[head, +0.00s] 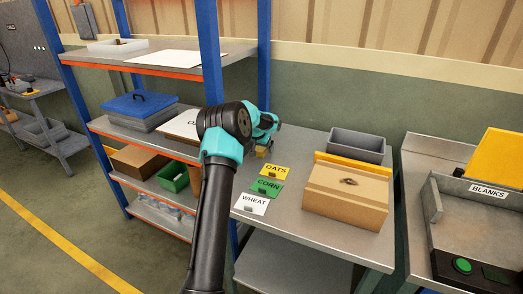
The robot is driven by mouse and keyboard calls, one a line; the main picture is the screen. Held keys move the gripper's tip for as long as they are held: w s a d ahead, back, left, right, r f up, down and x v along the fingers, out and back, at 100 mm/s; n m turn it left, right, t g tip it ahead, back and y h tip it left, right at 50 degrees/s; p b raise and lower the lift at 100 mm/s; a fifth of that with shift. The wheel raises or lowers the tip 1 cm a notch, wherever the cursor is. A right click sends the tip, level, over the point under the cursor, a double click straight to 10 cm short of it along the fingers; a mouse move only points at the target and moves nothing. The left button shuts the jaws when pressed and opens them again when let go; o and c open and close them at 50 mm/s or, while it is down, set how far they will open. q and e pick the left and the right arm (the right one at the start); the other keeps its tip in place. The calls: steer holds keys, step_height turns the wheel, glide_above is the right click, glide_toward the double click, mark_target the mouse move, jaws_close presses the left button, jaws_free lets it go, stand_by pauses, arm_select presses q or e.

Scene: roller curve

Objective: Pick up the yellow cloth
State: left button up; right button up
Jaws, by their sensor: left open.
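I cannot make out a yellow cloth for certain in the head view. A small yellowish-tan thing (262,152) shows on the grey metal table (300,226), just below my left gripper (264,143); it is too small to name. My left arm rises from the bottom and bends at its teal and black joint toward the table's back left. The left gripper is open, its fingers small and partly hidden by its own wrist. My right gripper is not in view.
Yellow OATS (275,171), green CORN (268,187) and white WHEAT (252,204) cards lie on the table's left. A cardboard box (345,205) and grey bin (356,146) stand right. A blue-posted shelf (209,40) rises left. A BLANKS station (486,218) with a yellow panel (499,157) is far right.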

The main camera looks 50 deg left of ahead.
arm_select(q)
steer(key=shift+w+f, duration=0.1)
steer(key=shift+f, duration=0.1)
steer(key=shift+f, duration=0.1)
stand_by(0.5)
steer(key=shift+c, duration=0.4)
steer(key=c, duration=0.9)
